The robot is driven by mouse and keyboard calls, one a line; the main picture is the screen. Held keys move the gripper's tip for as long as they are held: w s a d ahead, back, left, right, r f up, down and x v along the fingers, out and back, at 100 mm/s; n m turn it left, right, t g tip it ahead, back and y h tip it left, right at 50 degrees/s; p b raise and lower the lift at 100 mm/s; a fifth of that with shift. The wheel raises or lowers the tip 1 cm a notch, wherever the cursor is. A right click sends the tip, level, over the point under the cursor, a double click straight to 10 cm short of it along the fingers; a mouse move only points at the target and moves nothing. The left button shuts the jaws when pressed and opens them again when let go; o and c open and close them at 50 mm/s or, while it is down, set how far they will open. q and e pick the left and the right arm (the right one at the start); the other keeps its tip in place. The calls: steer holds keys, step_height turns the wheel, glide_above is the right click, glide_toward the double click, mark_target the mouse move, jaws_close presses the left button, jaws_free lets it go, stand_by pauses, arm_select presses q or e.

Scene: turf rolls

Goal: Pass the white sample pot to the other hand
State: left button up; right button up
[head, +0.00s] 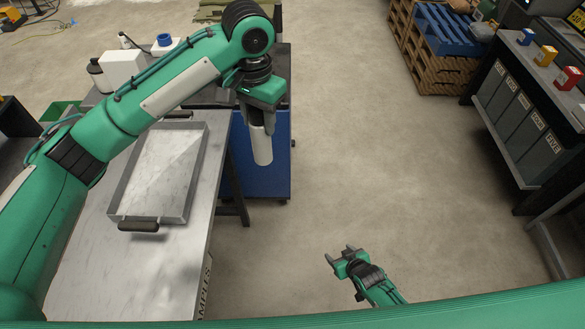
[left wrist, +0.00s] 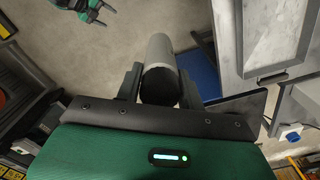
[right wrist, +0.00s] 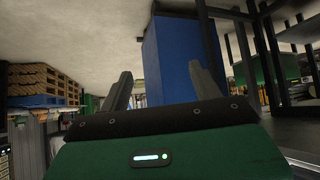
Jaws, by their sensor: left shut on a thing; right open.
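The white sample pot (head: 261,146) is a pale cylinder that hangs below my left gripper (head: 262,112) in the head view. My left gripper is shut on its upper part and holds it clear of the table, over the floor side. In the left wrist view the pot (left wrist: 159,52) shows its dark end between the two fingers (left wrist: 160,86). My right gripper (head: 342,257) is open and empty, low over the floor, well apart from the pot. In the right wrist view its fingers (right wrist: 162,88) stand apart with nothing between them.
A metal tray (head: 118,205) with dark handles lies on the steel table (head: 85,262) at left. A blue cabinet (head: 270,180) stands behind the pot. Wooden pallets (head: 440,72) and a bench with labelled bins (head: 530,125) stand at right. The middle floor is clear.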

steer(key=w+a+r+t+y, duration=0.15)
steer(key=w+a+r, duration=0.3)
steer(key=r, duration=0.45)
steer(key=n+t+y, duration=0.3)
steer(key=n+y, duration=0.2)
steer(key=y, duration=0.3)
glide_toward(253, 142)
step_height(253, 142, down, 2)
steer(key=w, duration=0.1)
steer(key=x, duration=1.1)
steer(key=shift+w+d+f, duration=0.25)
steer(key=shift+w+f, duration=0.05)
steer(key=shift+w, duration=0.1)
steer(key=shift+s, duration=0.1)
steer(key=c, duration=1.1)
arm_select(q)
steer(key=o, duration=1.4)
